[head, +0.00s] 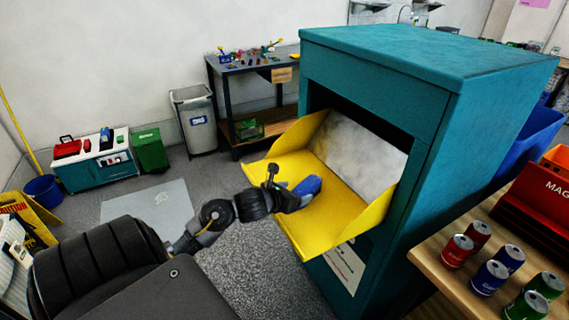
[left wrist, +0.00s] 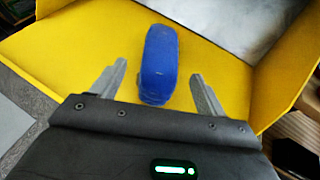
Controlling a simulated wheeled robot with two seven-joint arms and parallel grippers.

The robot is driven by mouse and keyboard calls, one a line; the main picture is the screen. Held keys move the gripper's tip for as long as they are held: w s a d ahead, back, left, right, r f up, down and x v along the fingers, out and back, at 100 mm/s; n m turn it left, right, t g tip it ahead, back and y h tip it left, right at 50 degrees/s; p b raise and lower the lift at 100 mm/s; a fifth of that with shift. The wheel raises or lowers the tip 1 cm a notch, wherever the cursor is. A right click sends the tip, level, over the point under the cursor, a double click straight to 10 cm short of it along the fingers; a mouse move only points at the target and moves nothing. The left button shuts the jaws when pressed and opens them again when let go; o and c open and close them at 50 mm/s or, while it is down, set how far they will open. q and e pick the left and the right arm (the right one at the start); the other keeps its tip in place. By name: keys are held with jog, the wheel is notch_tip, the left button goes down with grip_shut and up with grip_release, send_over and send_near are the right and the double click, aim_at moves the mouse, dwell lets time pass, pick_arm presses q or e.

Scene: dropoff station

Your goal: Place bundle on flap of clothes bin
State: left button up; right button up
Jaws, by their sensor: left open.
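The clothes bin (head: 425,75) is a large teal box with an open yellow flap (head: 345,207) on its front. The yellow flap also fills the left wrist view (left wrist: 95,40). The blue bundle (head: 308,186) lies on the flap, and in the left wrist view the bundle (left wrist: 159,62) is beyond and between the fingertips. My left gripper (head: 292,195) is over the flap. Its two fingers are spread apart in the left wrist view (left wrist: 157,82), with gaps on both sides of the bundle. My right gripper is not in view.
A workbench (head: 255,85), a grey bin (head: 194,115) and a green bin (head: 150,150) stand at the back. Grey floor lies open left of the flap.

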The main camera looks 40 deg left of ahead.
pick_arm(q)
jog(key=v, duration=0.6)
jog(key=shift+s+r, duration=0.15)
jog(key=shift+s, duration=0.15)
jog(key=shift+d, duration=0.1)
